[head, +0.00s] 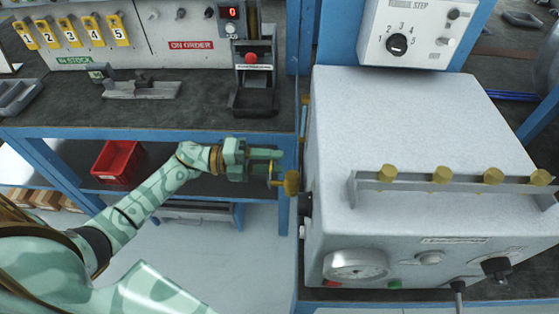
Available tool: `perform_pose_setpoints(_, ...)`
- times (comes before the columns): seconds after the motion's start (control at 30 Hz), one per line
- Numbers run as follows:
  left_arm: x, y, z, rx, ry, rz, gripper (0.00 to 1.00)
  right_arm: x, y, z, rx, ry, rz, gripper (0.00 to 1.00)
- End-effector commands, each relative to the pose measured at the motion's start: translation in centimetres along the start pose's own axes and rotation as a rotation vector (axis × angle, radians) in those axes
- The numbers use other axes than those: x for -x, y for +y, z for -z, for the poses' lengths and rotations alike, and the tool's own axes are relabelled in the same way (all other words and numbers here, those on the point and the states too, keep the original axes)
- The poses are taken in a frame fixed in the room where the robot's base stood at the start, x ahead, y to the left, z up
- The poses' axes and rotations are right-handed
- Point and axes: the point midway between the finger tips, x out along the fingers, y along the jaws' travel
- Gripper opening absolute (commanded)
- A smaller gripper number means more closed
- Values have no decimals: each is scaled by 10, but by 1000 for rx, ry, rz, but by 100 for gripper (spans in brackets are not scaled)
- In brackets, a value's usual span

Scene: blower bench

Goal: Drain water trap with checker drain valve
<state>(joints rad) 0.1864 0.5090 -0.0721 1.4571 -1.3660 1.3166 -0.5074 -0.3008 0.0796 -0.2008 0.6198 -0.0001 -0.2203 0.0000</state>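The checker (410,130) is a large light-grey box at the right of the head view. A brass round knob (291,184) is at its left side, low by the bench's blue post; it looks like the drain valve. The water trap itself cannot be made out. My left gripper (268,161) is just left of the knob, pointing right, with its green fingers apart. A thin brass part (273,172) shows by the fingertips; I cannot tell whether they touch it. My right gripper is not in view.
Brass knobs (387,173) line a rail on the checker's top. Its front has a round gauge (356,265) and a black knob (496,268). A dark bench (190,105) with blue frame stands at left. A red bin (118,161) is on the shelf below.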

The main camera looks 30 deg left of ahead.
Motion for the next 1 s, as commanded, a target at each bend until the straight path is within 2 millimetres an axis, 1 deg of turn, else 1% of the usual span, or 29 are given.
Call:
perform_pose_setpoints(0.03, -7, 0, 0, 0, 1, 1, 39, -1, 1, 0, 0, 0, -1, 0)
perform_pose_setpoints(0.1, -14, 0, 0, 1, 1, 2, 39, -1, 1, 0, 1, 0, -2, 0)
perform_pose_setpoints(0.2, -18, 0, 0, 0, 1, 0, 39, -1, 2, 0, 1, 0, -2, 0)
perform_pose_setpoints(0.47, -20, 0, 0, 0, 0, -1, 39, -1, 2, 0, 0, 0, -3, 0)
perform_pose_setpoints(0.57, -20, 0, 0, 1, 0, -1, 14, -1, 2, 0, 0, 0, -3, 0)
perform_pose_setpoints(0.6, -20, 0, 0, 1, 0, -1, 3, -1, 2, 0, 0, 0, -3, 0)
perform_pose_setpoints(0.63, -20, 0, 0, 1, 0, -1, 0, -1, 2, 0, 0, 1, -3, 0)
perform_pose_setpoints(1.0, -19, 2, 0, 39, 0, -2, 0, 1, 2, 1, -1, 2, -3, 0)
